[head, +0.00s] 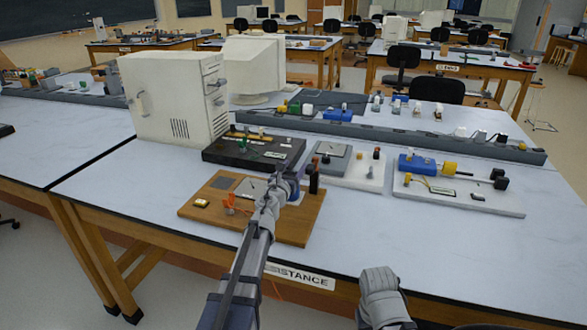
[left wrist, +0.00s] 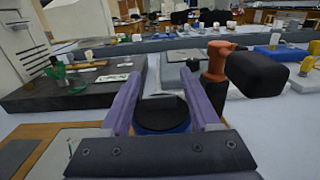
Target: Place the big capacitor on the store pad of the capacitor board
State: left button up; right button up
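The big capacitor, a round blue body with a black top (left wrist: 162,112), sits between the two purple fingers of my left gripper (left wrist: 164,72) in the left wrist view. It fills the gap and looks gripped from both sides. In the head view the left gripper (head: 287,187) is over the right part of the wooden capacitor board (head: 290,228); the capacitor is mostly hidden there. The board bears a dark grey pad (head: 224,182) and a lighter plate (head: 250,188); I cannot tell which is the store pad. My right gripper's fingers do not show.
A brown post with a black knob (head: 314,184) stands on the board just right of my left gripper. An orange part (head: 231,203) is at its front left. A black board (head: 255,151) lies behind, white boards (head: 470,200) to the right. The table's front right is clear.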

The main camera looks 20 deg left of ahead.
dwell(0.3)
pick_arm(q)
jog(key=shift+r, duration=0.15)
jog(key=s, duration=1.2)
jog(key=shift+a, duration=0.2)
dwell(0.6)
